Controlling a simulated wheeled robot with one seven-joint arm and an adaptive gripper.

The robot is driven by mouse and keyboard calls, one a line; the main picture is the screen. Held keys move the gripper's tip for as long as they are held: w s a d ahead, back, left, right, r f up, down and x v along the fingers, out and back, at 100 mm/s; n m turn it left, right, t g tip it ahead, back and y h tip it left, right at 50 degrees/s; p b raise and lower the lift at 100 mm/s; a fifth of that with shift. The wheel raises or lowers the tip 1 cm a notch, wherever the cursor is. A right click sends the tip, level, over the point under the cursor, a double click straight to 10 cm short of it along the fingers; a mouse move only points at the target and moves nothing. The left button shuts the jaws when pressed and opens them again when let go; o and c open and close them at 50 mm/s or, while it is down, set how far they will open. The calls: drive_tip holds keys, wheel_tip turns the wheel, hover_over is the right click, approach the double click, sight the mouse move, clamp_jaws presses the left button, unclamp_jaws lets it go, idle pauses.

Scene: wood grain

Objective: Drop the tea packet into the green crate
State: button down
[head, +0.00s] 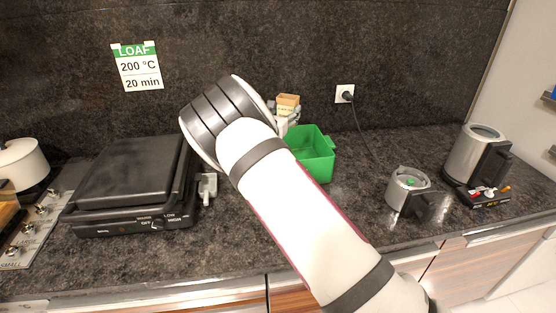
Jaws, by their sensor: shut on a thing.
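The green crate (316,153) is an open box on the dark countertop, just right of my arm, which hides its left part. The tea packet (287,103) is a small tan and pale yellow box. It shows above and behind the crate's back left corner, beside the end of my arm. My gripper (284,121) is mostly hidden behind my arm; only a grey and white part shows at the packet. It is shut on the tea packet, which appears raised above the counter. I cannot tell whether the packet is over the crate's opening.
A black contact grill (130,185) stands left of my arm. A white pot (22,165) is at the far left. A metal pitcher (408,190) and a kettle (474,160) stand right. A cord runs from the wall socket (344,93). Counter between crate and pitcher is clear.

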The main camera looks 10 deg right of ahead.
drive_tip(key=shift+d+f, duration=0.2)
drive_tip(key=shift+f, duration=0.45)
drive_tip(key=shift+f+b, duration=0.6)
drive_tip(key=shift+f, duration=1.7)
drive_tip(key=c, duration=0.5)
unclamp_jaws()
drive_tip(key=shift+a, duration=0.1)
drive_tip(key=v, duration=1.2)
